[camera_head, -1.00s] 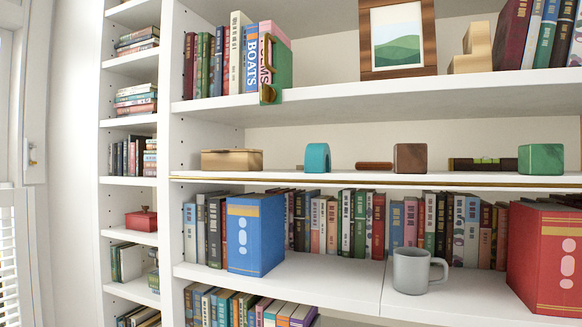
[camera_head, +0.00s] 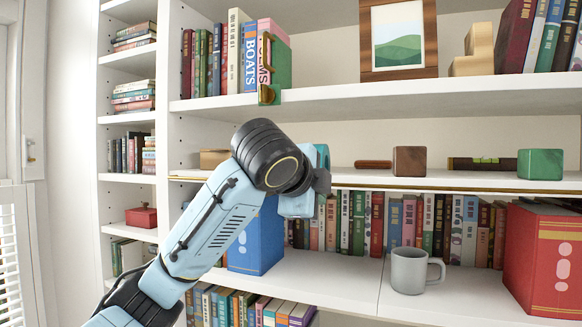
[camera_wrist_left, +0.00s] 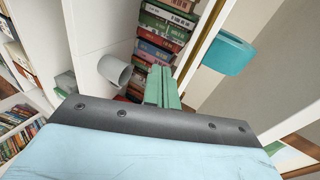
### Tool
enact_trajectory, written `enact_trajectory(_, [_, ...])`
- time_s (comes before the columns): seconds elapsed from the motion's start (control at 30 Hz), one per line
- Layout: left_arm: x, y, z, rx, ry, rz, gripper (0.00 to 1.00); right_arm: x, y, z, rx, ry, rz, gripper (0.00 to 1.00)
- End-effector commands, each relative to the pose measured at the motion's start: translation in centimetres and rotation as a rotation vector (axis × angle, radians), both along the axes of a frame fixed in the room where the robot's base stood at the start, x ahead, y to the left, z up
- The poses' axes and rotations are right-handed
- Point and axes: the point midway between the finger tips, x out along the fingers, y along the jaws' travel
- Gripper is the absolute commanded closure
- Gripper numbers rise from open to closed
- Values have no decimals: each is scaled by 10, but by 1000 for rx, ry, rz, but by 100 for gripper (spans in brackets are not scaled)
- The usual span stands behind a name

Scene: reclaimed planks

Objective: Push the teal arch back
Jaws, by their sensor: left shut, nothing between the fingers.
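The teal arch (camera_head: 322,155) stands near the front of the middle shelf, mostly hidden behind my left wrist in the head view. In the left wrist view the arch (camera_wrist_left: 229,54) shows to the right of the fingers, with a gap between. My left gripper (camera_head: 318,183) is in front of the shelf edge by the arch; its fingertips are hidden in the head view. In the wrist view its green fingers (camera_wrist_left: 162,88) are shut together with nothing between them. My right gripper is not in view.
On the same shelf are a tan box (camera_head: 213,158), partly hidden, a brown rod (camera_head: 373,164), a brown cube (camera_head: 409,160), a level (camera_head: 484,164) and a green block (camera_head: 540,164). Below stand a blue binder (camera_head: 255,240) and grey mug (camera_head: 410,270). The shelf above (camera_head: 440,97) limits height.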

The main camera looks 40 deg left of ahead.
Motion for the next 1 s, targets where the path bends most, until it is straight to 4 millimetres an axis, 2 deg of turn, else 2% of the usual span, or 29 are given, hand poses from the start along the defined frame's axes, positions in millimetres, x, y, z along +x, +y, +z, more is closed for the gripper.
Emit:
enact_trajectory(0.03, [-8, 7, 23, 27, -24, 8, 100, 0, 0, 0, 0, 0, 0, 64])
enact_trajectory(0.1, [-18, 14, 44, 57, -44, 14, 100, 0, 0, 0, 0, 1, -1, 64])
enact_trajectory(0.2, [-30, 22, 67, 88, -65, 22, 100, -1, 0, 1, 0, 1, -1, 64])
enact_trajectory(0.3, [-38, 27, 81, 106, -76, 27, 100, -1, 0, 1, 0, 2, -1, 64])
enact_trajectory(0.47, [-34, 30, 83, 114, -78, 29, 100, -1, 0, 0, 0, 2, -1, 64])
enact_trajectory(0.8, [4, 39, 70, 112, -78, 31, 100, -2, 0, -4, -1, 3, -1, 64])
enact_trajectory(1.0, [20, 42, 66, 111, -80, 28, 100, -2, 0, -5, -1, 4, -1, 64])
